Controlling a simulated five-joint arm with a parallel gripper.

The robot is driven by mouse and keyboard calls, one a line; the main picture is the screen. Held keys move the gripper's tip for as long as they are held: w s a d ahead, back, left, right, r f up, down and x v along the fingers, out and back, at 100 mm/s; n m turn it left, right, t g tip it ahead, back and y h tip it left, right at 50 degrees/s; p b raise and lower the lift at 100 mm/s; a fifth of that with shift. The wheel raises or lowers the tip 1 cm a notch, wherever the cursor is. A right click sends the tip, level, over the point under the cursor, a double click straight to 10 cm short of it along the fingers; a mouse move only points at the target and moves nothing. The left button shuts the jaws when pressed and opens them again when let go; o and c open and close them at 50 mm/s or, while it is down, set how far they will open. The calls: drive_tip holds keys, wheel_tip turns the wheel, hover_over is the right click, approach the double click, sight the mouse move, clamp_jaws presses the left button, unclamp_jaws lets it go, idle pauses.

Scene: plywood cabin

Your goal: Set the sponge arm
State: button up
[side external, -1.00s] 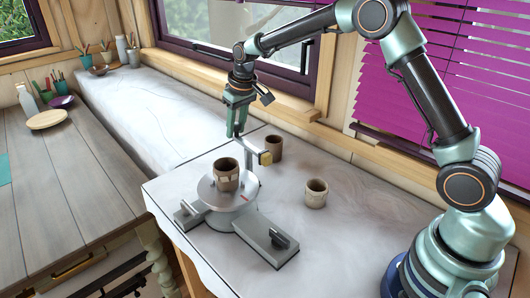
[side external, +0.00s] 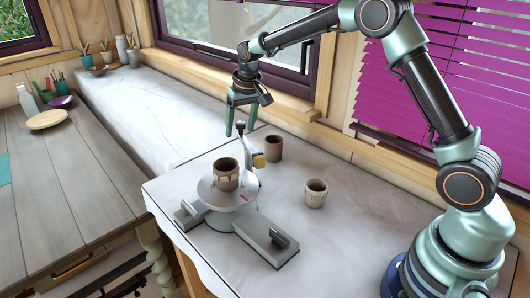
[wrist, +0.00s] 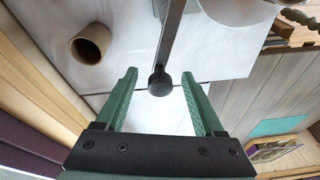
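The sponge arm (side external: 244,148) is a grey metal bar with a dark round knob at its upper end and a yellowish sponge block (side external: 259,160) on its side. It stands tilted at the back of the grey wheel (side external: 207,193), which bears a brown cup (side external: 226,176). The sponge is beside the cup, with a small gap in the side view. My gripper (side external: 240,124) is open above the arm, with a finger on either side of the knob. In the wrist view the knob (wrist: 160,82) lies between the open fingers (wrist: 160,76), apart from both. The sponge is not clearly seen there.
One brown cup (side external: 274,148) stands behind the wheel and another (side external: 316,193) to its right. A lever box (side external: 276,243) sits at the front. The marble top is clear on the right. The window sill (side external: 285,105) is close behind my gripper.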

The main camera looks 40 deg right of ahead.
drive_tip(key=shift+v, duration=3.55)
drive_tip(key=shift+c, duration=0.4)
drive_tip(key=shift+w+f+n, duration=0.3)
drive_tip(key=shift+f+n, duration=0.2)
drive_tip(key=shift+f, duration=0.65)
drive_tip(key=shift+w+f+n, duration=0.25)
drive_tip(key=shift+f+n, duration=0.25)
drive_tip(key=shift+f, duration=0.65)
drive_tip(key=shift+w+f+n, duration=0.3)
drive_tip(key=shift+f+n, duration=0.2)
drive_tip(key=shift+f, duration=0.65)
